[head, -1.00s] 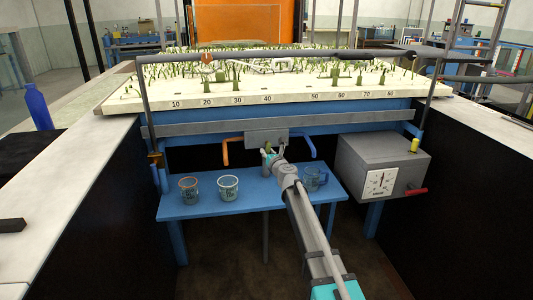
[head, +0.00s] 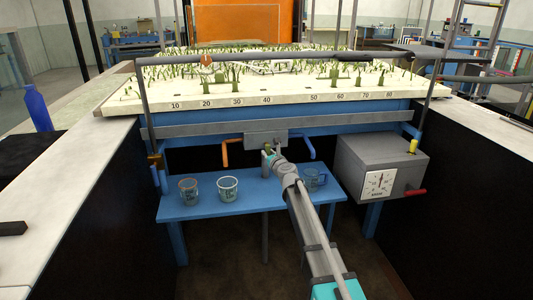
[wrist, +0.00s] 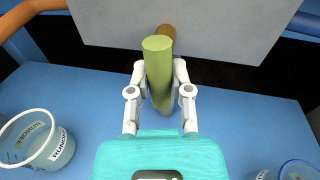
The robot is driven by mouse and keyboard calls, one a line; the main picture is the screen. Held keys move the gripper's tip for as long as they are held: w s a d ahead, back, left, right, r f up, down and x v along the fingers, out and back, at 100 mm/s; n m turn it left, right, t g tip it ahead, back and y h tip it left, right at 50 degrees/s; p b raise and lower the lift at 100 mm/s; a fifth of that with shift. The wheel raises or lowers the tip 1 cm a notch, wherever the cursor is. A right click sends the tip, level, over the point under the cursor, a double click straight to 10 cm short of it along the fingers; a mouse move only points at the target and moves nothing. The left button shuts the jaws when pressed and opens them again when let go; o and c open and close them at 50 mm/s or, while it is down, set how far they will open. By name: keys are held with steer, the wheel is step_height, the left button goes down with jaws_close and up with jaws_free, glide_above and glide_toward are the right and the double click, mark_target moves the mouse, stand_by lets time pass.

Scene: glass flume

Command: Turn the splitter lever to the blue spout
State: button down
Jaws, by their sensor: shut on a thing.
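The green splitter lever (wrist: 158,68) points toward the wrist camera, standing out from a brown pivot below the grey splitter box (head: 264,137). My gripper (wrist: 160,76) is shut on the lever, with one finger on each side of it. In the head view my gripper (head: 271,153) is at the box's lower edge, near its middle, and partly hides the lever. The orange spout (head: 227,150) leaves the box on the left. The blue spout (head: 306,141) leaves it on the right.
Below is a blue shelf (head: 205,209) with an orange-rimmed cup (head: 188,191), a white-rimmed cup (head: 228,190) and a blue-rimmed cup (head: 314,181), partly behind my arm. A grey box with a dial (head: 379,184) and red handle stands right of the shelf.

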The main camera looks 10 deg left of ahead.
steer(key=n, duration=0.2)
steer(key=n+p, duration=0.1)
steer(key=d+n+h+p, duration=0.1)
steer(key=n, duration=0.1)
steer(key=shift+w+r+n+g, duration=0.2)
steer(key=shift+r+n+g, duration=0.05)
steer(key=shift+n+g, duration=0.05)
stand_by(0.4)
steer(key=c, duration=0.5)
jaws_free()
steer(key=shift+c, duration=0.2)
